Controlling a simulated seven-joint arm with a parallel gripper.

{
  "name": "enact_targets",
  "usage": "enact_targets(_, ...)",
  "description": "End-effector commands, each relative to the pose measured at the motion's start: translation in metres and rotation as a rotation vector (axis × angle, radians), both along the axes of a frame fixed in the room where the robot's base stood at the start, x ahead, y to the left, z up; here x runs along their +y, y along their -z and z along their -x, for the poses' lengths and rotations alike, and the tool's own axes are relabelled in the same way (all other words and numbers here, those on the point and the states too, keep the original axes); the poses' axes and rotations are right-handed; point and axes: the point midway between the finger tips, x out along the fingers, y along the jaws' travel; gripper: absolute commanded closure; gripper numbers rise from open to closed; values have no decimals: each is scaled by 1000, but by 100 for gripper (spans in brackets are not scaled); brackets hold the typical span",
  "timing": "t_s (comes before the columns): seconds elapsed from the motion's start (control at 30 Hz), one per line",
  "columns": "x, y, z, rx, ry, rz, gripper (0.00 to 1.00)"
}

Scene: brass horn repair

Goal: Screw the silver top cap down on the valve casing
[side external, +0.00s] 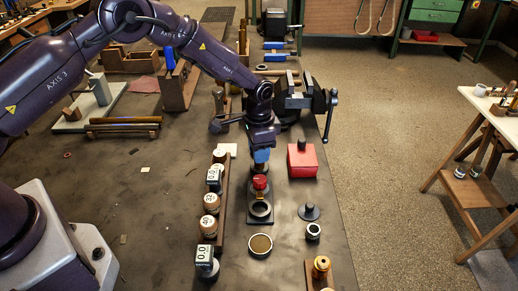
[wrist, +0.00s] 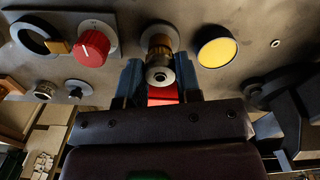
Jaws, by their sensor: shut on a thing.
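My gripper (wrist: 160,82) is shut on the silver top cap (wrist: 159,74), a small round cap with a dark centre, held between two blue fingers. The brass valve casing (wrist: 158,44) shows directly behind the cap in the wrist view and stands on a grey base. The cap lines up with the casing's end; I cannot tell whether it is seated on it or just above. In the side external view my gripper (side external: 261,155) points straight down in the row of fixtures and mostly hides the cap and casing.
A red knob (side external: 260,182) and a black ring stand (side external: 260,210) are close on the near side. A yellow disc (wrist: 216,50) is on the other side. A red box (side external: 302,160) and a vise (side external: 305,97) stand to the right. A rack of labelled pots (side external: 214,205) runs along the left.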

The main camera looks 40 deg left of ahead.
Motion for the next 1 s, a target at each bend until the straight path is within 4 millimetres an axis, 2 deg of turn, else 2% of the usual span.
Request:
enact_targets(0.17, 1, 0, 0, 0, 185, 0, 97)
enact_targets(0.47, 0, 0, 0, 0, 219, 0, 97)
enact_targets(0.73, 0, 1, 0, 1, 524, 1, 97)
enact_targets(1.0, 1, 1, 0, 1, 553, 0, 97)
